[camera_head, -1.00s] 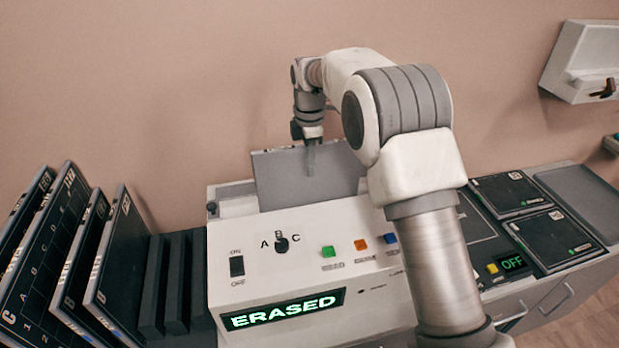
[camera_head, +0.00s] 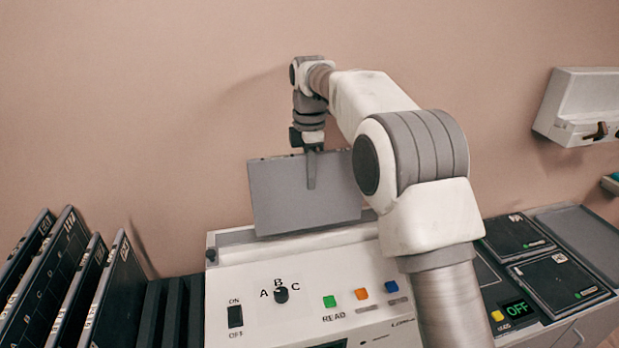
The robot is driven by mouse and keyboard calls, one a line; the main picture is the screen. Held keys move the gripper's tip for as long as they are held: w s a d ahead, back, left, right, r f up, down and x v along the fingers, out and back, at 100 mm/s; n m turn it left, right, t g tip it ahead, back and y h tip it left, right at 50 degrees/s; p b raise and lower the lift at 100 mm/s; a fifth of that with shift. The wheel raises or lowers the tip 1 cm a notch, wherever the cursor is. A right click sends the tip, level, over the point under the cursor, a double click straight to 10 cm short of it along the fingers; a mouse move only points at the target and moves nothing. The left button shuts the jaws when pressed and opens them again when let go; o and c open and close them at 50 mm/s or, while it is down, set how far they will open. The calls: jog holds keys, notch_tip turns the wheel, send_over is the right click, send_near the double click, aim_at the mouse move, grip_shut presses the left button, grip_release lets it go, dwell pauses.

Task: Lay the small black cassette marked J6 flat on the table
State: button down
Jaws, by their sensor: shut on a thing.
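My gripper (camera_head: 311,168) points down and is shut on the top edge of a flat grey plate (camera_head: 278,200), which looks like a cassette seen from its grey side. The plate hangs nearly upright, slightly tilted, over the back of the white reader machine (camera_head: 235,266). I cannot tell whether its lower edge is fully clear of the machine's top. No J6 mark shows on this face, so I cannot tell which cassette it is.
Several dark cassettes (camera_head: 117,290) stand leaning in a rack at the left. Two black cassettes (camera_head: 515,236) (camera_head: 558,285) lie flat at the right, near a grey tray (camera_head: 585,234). A small OFF display (camera_head: 518,309) sits beside them. A white wall box (camera_head: 583,105) hangs at upper right.

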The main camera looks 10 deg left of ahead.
jog(key=shift+r, duration=0.15)
notch_tip(320, 180, up, 9)
jog(key=p, duration=1)
jog(key=shift+f, duration=0.2)
